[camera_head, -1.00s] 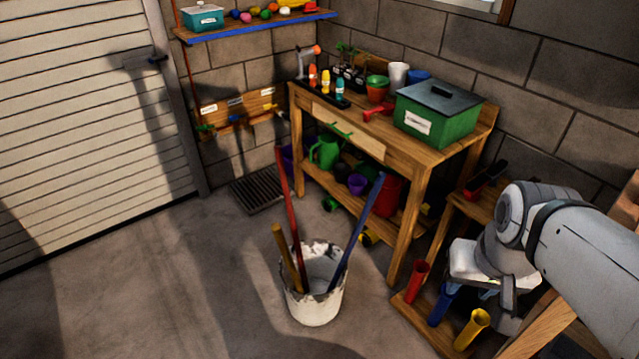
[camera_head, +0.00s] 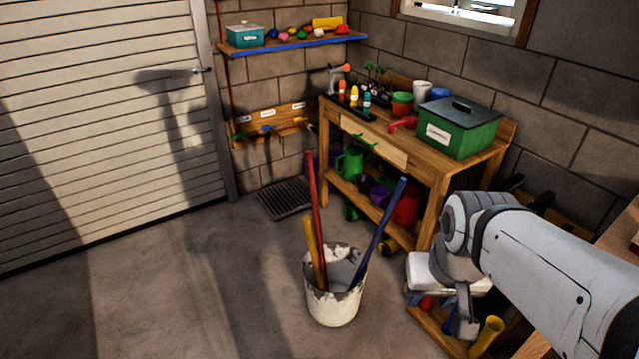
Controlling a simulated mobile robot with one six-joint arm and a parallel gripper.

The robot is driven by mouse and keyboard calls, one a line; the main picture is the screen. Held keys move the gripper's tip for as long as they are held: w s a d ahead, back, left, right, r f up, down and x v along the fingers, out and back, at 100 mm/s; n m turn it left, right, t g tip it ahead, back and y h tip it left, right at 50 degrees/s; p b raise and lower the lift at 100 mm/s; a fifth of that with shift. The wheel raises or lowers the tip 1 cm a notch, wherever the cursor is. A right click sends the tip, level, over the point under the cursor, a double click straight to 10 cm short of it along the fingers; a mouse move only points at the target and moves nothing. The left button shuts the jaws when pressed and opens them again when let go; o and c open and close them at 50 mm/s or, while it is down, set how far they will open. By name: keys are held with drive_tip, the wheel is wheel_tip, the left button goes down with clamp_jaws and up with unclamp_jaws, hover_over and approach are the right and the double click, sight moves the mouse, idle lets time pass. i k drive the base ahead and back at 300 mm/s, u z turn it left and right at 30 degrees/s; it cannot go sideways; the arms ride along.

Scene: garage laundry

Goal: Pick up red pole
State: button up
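The red pole (camera_head: 315,215) stands in a white, paint-worn bucket (camera_head: 333,304) on the concrete floor. It leans a little, and its lower end is hidden inside the bucket. A shorter yellow pole (camera_head: 313,250) stands just left of it, and a blue pole (camera_head: 383,225) leans out to the right. My gripper (camera_head: 462,318) is at the lower right, apart from the bucket and the poles. It hangs in front of a low wooden stand with coloured tubes. Only one finger shows clearly, so its opening cannot be made out.
A wooden workbench (camera_head: 437,172) with a green box (camera_head: 456,132) stands behind the bucket. The low stand holds a yellow tube (camera_head: 488,336) near my gripper. A floor grate (camera_head: 285,198) lies behind the bucket. The floor to the left is clear.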

sight(310, 168)
drive_tip(key=i, duration=1)
drive_tip(key=u, duration=0.05)
